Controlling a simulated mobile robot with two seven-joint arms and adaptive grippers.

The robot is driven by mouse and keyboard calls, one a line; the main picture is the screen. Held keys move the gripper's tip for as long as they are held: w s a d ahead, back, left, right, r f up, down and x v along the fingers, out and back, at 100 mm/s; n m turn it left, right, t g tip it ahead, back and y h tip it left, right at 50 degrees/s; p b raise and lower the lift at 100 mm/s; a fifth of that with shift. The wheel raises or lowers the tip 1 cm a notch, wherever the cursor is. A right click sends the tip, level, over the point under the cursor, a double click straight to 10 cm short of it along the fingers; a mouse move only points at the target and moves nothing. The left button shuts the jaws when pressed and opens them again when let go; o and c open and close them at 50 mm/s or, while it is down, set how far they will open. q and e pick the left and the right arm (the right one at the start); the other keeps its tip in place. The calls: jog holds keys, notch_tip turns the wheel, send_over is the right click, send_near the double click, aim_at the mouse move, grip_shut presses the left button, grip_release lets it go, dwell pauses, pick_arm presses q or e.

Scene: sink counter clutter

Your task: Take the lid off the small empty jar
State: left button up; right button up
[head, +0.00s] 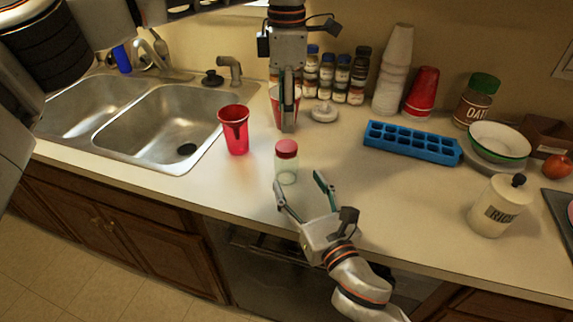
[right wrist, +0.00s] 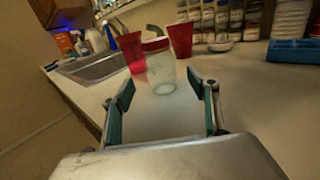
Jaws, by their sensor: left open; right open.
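The small empty jar (head: 287,172) is clear, with a red lid (head: 287,148) on top. It stands upright on the counter near the middle of the head view. In the right wrist view the jar (right wrist: 161,74) and its lid (right wrist: 156,44) show ahead, beyond the fingertips. My right gripper (head: 299,186) is open and empty, just in front of the jar, with its fingers pointing at it and apart from it. My left gripper (head: 288,112) is open, pointing down behind the jar, in front of a red cup. Its finger gap is seen edge-on.
A red cup (head: 236,138) stands left of the jar; another red cup (head: 275,105) is behind my left gripper. A sink (head: 165,120) lies left. Spice jars (head: 341,80), stacked cups (head: 394,75), a blue ice tray (head: 412,143) and a RICE jar (head: 497,208) stand behind and right.

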aim_at(286, 162)
jog(key=x, duration=0.9)
